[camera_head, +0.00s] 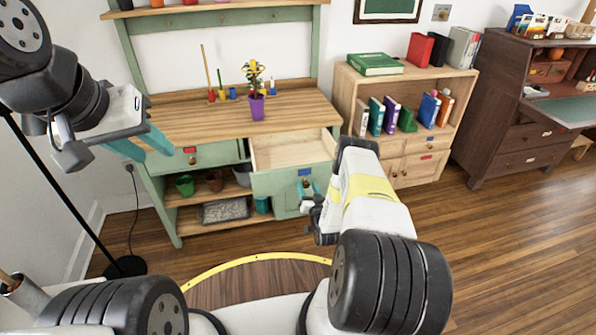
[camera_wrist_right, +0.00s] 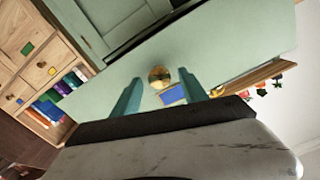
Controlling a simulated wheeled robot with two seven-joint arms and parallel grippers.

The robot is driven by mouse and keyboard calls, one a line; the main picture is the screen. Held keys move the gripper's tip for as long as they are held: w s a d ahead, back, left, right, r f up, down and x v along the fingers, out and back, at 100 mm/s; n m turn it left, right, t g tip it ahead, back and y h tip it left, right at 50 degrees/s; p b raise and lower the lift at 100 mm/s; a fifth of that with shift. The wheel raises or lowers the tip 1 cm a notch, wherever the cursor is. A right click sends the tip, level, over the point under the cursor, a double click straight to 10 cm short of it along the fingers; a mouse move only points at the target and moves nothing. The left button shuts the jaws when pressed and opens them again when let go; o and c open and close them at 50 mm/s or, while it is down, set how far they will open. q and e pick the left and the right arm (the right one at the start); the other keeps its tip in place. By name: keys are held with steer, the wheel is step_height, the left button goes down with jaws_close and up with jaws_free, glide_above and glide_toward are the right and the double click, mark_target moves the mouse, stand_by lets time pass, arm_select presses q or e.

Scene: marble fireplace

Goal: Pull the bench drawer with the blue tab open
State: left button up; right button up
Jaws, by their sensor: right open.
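The green bench (camera_head: 200,120) has a right-hand drawer (camera_head: 290,152) that stands open, its bare wooden inside showing. A blue tab (camera_head: 305,172) is on its green front. In the right wrist view the blue tab (camera_wrist_right: 173,95) sits beside a round brass knob (camera_wrist_right: 159,75). My right gripper (camera_head: 308,190) is at the drawer front. Its teal fingers (camera_wrist_right: 160,88) are apart, one on each side of the knob and tab; I cannot tell whether they touch the knob. My left gripper (camera_head: 143,146) is open and empty, in front of the bench's left side.
A closed left drawer with a red tab (camera_head: 190,150) is beside it. A purple pot with a plant (camera_head: 256,104) stands on the benchtop. A bookcase (camera_head: 400,80) stands to the right. The floor (camera_head: 500,240) at right is clear.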

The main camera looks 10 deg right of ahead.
steer(key=s, duration=0.7)
steer(key=shift+s+d, duration=0.15)
steer(key=shift+s, duration=0.25)
